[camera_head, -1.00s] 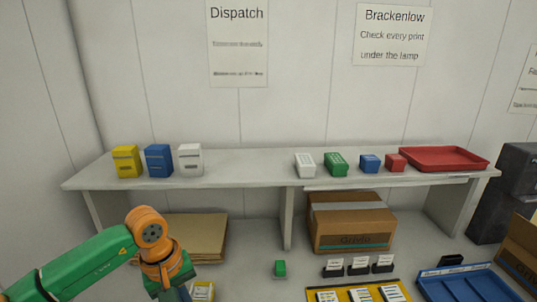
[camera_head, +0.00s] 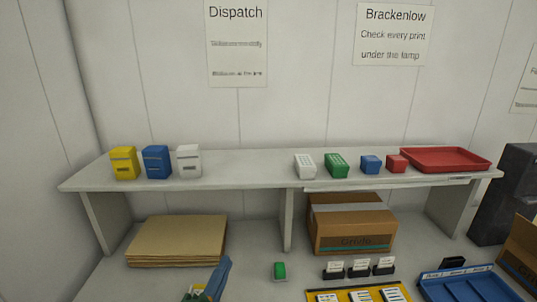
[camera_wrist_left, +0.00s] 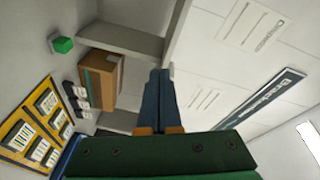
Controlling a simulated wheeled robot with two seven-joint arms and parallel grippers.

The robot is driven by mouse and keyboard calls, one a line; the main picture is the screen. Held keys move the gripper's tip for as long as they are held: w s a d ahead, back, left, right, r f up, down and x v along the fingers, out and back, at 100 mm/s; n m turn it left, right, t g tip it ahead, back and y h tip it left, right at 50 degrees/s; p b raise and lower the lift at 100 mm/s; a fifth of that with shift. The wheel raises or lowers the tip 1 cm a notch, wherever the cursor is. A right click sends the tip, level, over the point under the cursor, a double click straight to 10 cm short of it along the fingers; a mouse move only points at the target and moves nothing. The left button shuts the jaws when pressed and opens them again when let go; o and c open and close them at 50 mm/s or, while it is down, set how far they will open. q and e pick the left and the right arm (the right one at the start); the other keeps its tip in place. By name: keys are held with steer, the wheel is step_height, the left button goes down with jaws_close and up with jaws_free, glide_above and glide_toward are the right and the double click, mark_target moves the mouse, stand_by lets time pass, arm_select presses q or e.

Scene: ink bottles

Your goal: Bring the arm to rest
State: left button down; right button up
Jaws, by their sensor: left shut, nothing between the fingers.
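The rest of the arm is out of that picture. In the left wrist view the two blue fingers (camera_wrist_left: 160,75) lie together, shut and empty. The fingers are apart from the shelf and the boxes on it. My right gripper is in neither view.
A shelf (camera_head: 240,180) carries yellow (camera_head: 124,163), blue (camera_head: 157,162) and white (camera_head: 189,162) boxes, several smaller boxes and a red tray (camera_head: 445,158). Below are a cardboard stack (camera_head: 178,240), a carton (camera_head: 350,228), a small green block (camera_head: 280,270) and a blue tray (camera_head: 465,283).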

arm_select(q)
steer(key=s+a+f+n+g+y, duration=0.2)
steer(key=s+a+f+n+g, duration=0.15)
steer(key=f, duration=0.25)
steer(key=s+a+f+n+g+y, duration=0.1)
steer(key=s+a+f+n+g, duration=0.15)
steer(key=f+n, duration=0.2)
steer(key=s+a+f+n+g, duration=0.1)
steer(key=s+f+n+g, duration=0.3)
steer(key=s, duration=0.4)
steer(key=s+a+f+n+g, duration=0.1)
steer(key=s+f+n+g, duration=0.15)
steer(key=s+f, duration=0.4)
steer(key=s+f+g+b, duration=0.1)
steer(key=s+f+b, duration=0.15)
steer(key=f, duration=0.95)
steer(key=s+f+g+b, duration=0.2)
steer(key=f+b, duration=0.2)
steer(key=f, duration=0.8)
steer(key=s+a+f+b, duration=0.2)
steer(key=s+f+b, duration=0.1)
steer(key=s+f, duration=0.9)
steer(key=shift+f+m+g, duration=0.45)
steer(key=shift+w, duration=0.15)
